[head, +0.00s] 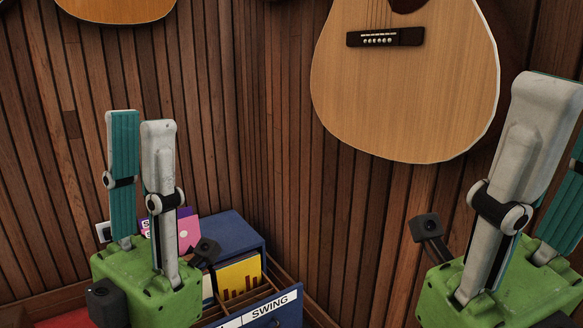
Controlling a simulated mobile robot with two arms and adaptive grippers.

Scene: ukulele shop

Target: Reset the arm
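My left gripper (140,118) points upward at the left, with a green body and two grey fingers with teal pads. My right gripper (566,115) also points upward at the right edge. Its near finger is fully seen, while the far finger is partly hidden and cut off by the frame. A teal pad shows behind the near finger, the fingers look apart, and I see nothing held.
A blue record bin (232,234) labelled SWING stands low in the corner behind my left gripper, holding colourful sleeves (239,278). An acoustic guitar (405,95) hangs on the wood-panelled wall; another guitar (117,10) shows at top left. The space between my grippers looks clear.

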